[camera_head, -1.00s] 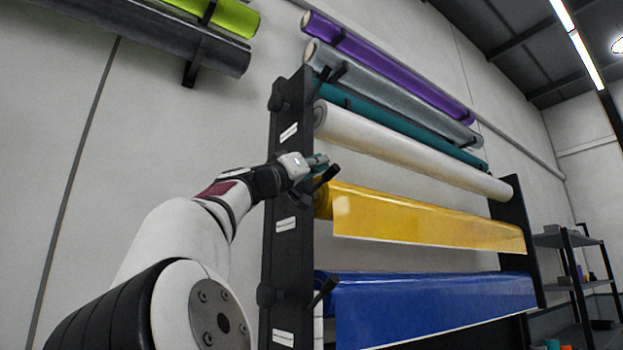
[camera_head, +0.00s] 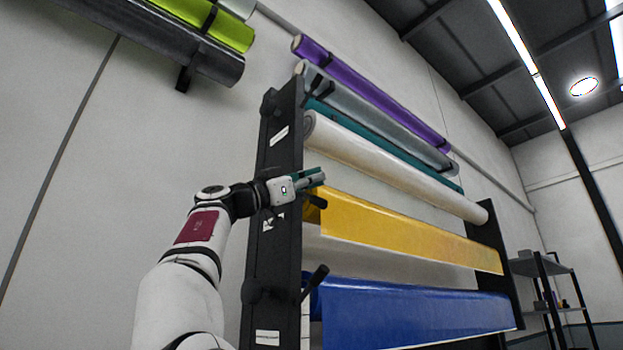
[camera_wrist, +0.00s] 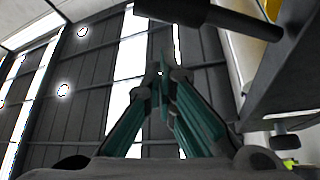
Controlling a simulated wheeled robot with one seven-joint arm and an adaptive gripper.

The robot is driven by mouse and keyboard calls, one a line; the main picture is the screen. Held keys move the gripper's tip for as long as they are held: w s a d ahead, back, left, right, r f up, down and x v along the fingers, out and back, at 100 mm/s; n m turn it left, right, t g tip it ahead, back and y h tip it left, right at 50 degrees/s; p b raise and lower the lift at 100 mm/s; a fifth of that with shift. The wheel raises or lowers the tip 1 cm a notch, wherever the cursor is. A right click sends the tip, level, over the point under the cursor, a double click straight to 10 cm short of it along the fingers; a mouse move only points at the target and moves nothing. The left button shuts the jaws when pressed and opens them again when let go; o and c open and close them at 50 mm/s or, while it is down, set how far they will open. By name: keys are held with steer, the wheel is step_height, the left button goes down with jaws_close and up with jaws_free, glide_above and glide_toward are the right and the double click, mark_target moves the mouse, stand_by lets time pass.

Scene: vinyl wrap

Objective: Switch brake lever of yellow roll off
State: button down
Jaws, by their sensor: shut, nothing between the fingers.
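The yellow roll (camera_head: 410,234) hangs on the dark rack, its sheet draped down; a bit shows at the top right of the wrist view (camera_wrist: 271,8). Its brake lever (camera_head: 316,202), a short black handle, sticks out at the roll's left end, pointing right and slightly down. My gripper (camera_head: 320,177) is just above this lever in the head view, shut and empty. In the wrist view the teal fingers (camera_wrist: 161,72) meet at their tips, with a black handle (camera_wrist: 200,14), apparently the lever, close beyond them. Whether they touch cannot be told.
The blue roll (camera_head: 415,310) hangs below, with its own black lever (camera_head: 316,277) angled up. A white roll (camera_head: 395,165) lies above my gripper. The dark rack upright (camera_head: 275,190) stands behind my wrist. Shelves (camera_head: 545,275) stand far right.

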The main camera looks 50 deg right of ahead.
steer(key=shift+w+d+f+m+g+y, duration=0.1)
steer(key=shift+f+m+g+y, duration=0.3)
steer(key=shift+m, duration=0.35)
steer(key=shift+w+f+m+g+y, duration=0.1)
steer(key=shift+f+m+g+y, duration=0.3)
steer(key=shift+m, duration=0.35)
steer(key=shift+w+f+b, duration=0.2)
steer(key=shift+f+b, duration=0.35)
steer(key=shift+f, duration=0.1)
steer(key=w+a+f+b, duration=0.1)
steer(key=w+a+b, duration=0.1)
steer(key=a, duration=0.7)
steer(key=shift+w, duration=0.4)
